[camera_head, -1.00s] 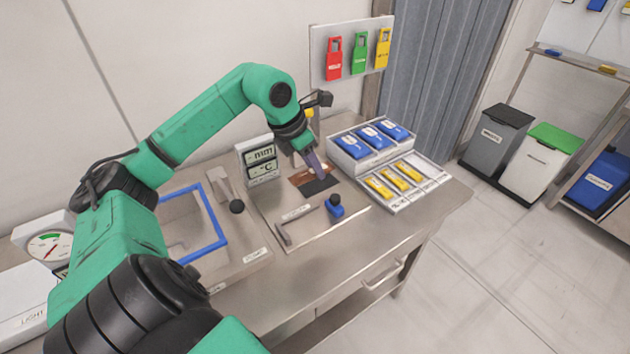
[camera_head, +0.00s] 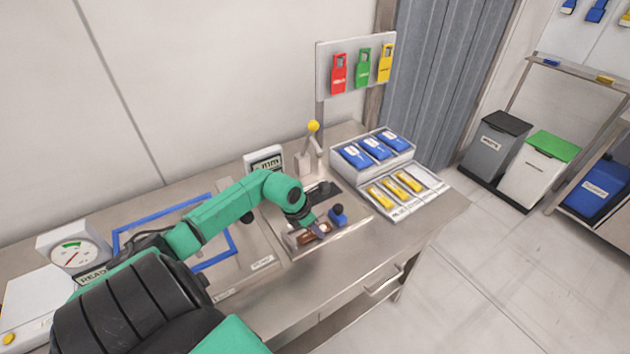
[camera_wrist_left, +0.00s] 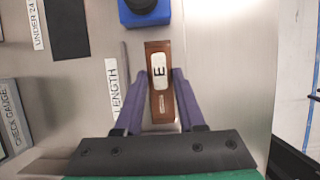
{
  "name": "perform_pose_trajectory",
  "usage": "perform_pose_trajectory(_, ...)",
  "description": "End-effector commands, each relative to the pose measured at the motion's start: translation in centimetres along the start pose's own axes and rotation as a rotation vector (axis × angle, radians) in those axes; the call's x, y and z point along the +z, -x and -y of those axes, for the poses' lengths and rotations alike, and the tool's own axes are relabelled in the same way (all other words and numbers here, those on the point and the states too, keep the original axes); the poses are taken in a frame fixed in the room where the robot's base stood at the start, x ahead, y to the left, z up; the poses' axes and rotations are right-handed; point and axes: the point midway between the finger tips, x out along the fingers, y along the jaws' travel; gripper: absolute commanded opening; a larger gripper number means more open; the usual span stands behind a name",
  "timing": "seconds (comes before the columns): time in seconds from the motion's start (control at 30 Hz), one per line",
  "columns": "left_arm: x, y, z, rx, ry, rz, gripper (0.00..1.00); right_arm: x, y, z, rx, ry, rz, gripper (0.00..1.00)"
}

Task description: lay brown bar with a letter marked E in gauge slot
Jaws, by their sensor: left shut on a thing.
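The brown bar (camera_wrist_left: 161,110) with a white label marked E lies between the fingers of my left gripper (camera_wrist_left: 158,80) in the left wrist view. The gripper is shut on its sides. In the head view my left gripper (camera_head: 318,229) is low over the front of the steel gauge plate (camera_head: 345,234), beside the blue block with a black knob (camera_head: 338,217). The blue block (camera_wrist_left: 143,12) is just beyond the bar's far end in the wrist view. A thin rail runs along the bar's left, by the LENGTH label (camera_wrist_left: 113,88). I cannot tell whether the bar touches the plate. My right gripper is not in view.
A yellow-knobbed lever (camera_head: 313,127) stands behind the plate. A white tray (camera_head: 400,214) with yellow pieces and a box (camera_head: 380,163) with blue pieces stand to the right. A blue frame (camera_head: 233,245) is at the left. The front right tabletop is clear.

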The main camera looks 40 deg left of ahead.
Motion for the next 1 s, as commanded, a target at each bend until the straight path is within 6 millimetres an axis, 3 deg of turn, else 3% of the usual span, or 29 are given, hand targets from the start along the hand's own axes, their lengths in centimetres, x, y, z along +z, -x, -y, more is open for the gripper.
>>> perform_pose_trajectory(0.07,-0.2,-0.4,0.0,0.0,-0.001,0.0,0.0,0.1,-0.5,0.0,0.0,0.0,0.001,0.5)
perform_pose_trajectory(0.1,-0.1,-0.2,0.0,0.0,0.0,0.0,0.54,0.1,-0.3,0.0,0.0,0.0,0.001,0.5)
perform_pose_trajectory(0.13,-0.1,-0.2,0.0,0.0,0.0,0.0,0.66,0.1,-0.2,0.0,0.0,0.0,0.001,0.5)
perform_pose_trajectory(0.17,-0.1,-0.2,0.0,0.0,0.0,-0.001,0.69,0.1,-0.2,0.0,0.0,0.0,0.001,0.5)
perform_pose_trajectory(0.47,0.0,-0.1,0.0,0.0,0.0,0.0,0.69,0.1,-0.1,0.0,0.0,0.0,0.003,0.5)
perform_pose_trajectory(0.63,-0.1,1.0,-0.2,0.003,-0.001,-0.001,0.69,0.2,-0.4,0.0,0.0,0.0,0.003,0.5)
perform_pose_trajectory(1.0,-0.1,9.7,0.1,0.001,-0.003,-0.002,0.69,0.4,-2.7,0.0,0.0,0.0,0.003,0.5)
